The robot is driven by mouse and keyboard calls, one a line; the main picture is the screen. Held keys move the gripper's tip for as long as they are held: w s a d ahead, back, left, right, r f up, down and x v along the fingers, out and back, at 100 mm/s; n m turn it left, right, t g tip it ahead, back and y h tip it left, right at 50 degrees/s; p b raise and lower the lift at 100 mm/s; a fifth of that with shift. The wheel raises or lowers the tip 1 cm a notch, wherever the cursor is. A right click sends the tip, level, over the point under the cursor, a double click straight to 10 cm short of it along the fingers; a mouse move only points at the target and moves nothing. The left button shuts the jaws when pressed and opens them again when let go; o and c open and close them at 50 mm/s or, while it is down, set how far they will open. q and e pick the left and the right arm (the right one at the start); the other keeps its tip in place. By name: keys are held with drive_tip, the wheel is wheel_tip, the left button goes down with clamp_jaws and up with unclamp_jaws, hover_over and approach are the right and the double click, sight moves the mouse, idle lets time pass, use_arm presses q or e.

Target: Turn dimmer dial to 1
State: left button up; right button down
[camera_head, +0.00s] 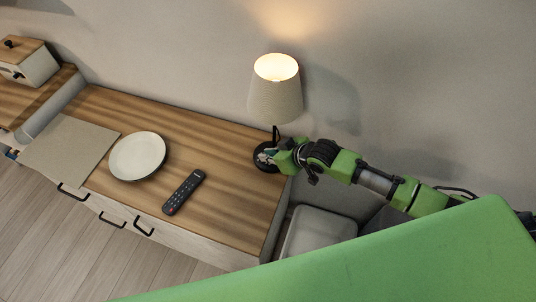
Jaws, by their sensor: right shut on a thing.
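A table lamp with a lit, pale shade (275,90) stands at the right end of the wooden cabinet top. Its dark round base (262,157) shows partly beside my gripper. My right gripper (273,156) reaches in from the right and is at the lamp base, shut on a part there. The dimmer dial itself is hidden by the fingers or too small to make out, so its setting cannot be read. My left gripper is not in view.
A white plate (137,156) and a dark remote control (184,192) lie on the cabinet top (225,182). A grey mat or panel (70,148) is at its left. A wall rises close behind the lamp. A grey cushioned seat (318,230) stands right of the cabinet.

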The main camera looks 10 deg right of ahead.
idle(0.3)
drive_tip(key=c, duration=2)
unclamp_jaws()
drive_tip(key=shift+c, duration=0.2)
drive_tip(key=v, duration=1.2)
